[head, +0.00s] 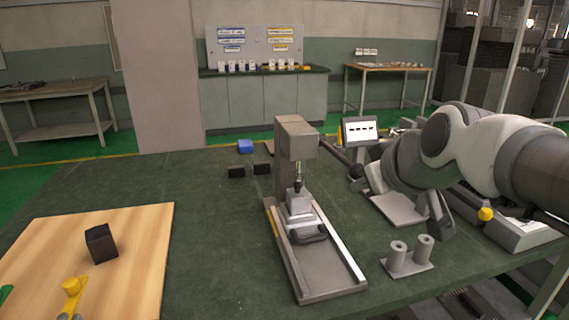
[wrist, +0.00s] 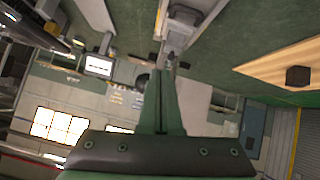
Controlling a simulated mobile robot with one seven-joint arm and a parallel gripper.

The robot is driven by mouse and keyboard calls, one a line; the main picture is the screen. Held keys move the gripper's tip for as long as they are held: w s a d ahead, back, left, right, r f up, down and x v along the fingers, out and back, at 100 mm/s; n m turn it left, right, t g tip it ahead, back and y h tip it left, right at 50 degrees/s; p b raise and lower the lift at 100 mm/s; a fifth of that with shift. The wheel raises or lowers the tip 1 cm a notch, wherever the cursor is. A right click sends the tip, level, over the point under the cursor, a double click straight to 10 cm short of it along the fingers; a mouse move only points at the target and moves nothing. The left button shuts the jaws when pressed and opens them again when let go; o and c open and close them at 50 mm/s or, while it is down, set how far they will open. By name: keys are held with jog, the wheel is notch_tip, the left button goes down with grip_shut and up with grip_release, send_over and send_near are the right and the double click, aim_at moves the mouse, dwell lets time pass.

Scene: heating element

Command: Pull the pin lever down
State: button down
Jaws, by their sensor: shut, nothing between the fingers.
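The grey press (head: 296,140) stands upright at the middle of the green table. Its pin lever (head: 338,155) is a dark rod slanting down to the right from the press head, with a round dark knob at its end. My gripper's hand is just right of that knob in the head view; its fingers are hard to make out there. In the wrist view my gripper (wrist: 166,75) is shut and empty, and its tips are close to the lever end, partly covering it. I cannot tell whether they touch. The pin points down over the grey block (head: 300,205) on the slide base.
A twin-tube holder (head: 408,258) stands right of the press base. A wooden board (head: 130,245) with a black block (head: 100,243) is at left. A small screen (head: 360,130) and other equipment stand behind and under my arm. The table between board and press is clear.

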jog(key=s, duration=0.4)
jog(key=shift+d+f, duration=0.1)
jog(key=shift+d, duration=0.15)
dwell(0.5)
jog(key=s+a+f+m+g+h, duration=0.15)
jog(key=s+f+m+g, duration=0.25)
jog(key=s+f, duration=0.55)
notch_tip(320, 180, up, 21)
jog(key=s+p, duration=0.1)
jog(key=p, duration=2)
jog(key=shift+s+a+g+p, duration=0.15)
jog(key=shift+a+g+p, duration=0.15)
jog(key=shift+a+p, duration=0.05)
jog(key=shift+r, duration=0.1)
